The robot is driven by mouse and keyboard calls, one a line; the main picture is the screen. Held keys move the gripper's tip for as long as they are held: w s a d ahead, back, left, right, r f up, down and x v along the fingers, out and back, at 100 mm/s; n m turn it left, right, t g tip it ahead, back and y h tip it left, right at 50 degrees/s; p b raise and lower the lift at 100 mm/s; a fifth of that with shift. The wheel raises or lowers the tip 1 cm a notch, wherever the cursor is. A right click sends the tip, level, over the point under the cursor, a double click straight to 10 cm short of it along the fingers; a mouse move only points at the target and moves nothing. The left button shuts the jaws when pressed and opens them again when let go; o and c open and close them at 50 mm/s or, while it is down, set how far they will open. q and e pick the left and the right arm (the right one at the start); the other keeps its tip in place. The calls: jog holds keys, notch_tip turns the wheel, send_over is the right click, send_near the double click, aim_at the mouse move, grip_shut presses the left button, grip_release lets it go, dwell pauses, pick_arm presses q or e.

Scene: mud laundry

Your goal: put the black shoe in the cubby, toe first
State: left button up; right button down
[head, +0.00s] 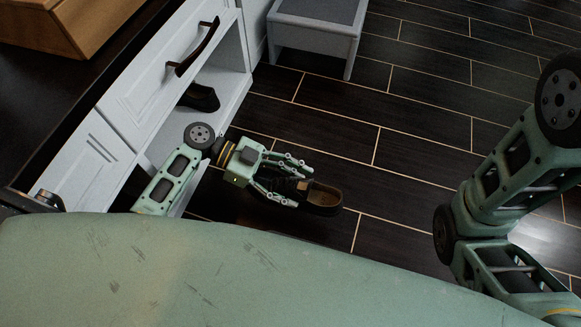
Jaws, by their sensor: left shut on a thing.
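A dark shoe with a brown inside (324,197) is in my left gripper (292,178), in the lower middle of the head view. The gripper's fingers are shut on one end of it, and the other end points right, away from the gripper. The shoe is held over the dark floor, to the right of the white cabinet. The open cubby (223,84) is in the lower part of that cabinet. Another dark shoe (201,97) sits inside the cubby. My right arm shows at the right edge, but its gripper is out of the picture.
A white cabinet front (136,98) with a dark handle (194,48) stands at left. A wooden box (62,22) is on its dark top. A white bench (313,32) stands at the back. The tiled floor in the middle is clear.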

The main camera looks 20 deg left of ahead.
pick_arm(q)
jog(key=shift+w+f, duration=0.1)
jog(key=shift+w, duration=0.2)
notch_tip(320, 180, down, 11)
jog(key=b, duration=0.9)
jog(key=shift+f+b, duration=0.2)
jog(key=shift+b, duration=0.15)
jog(key=o, duration=1.5)
jog(key=shift+a, duration=0.1)
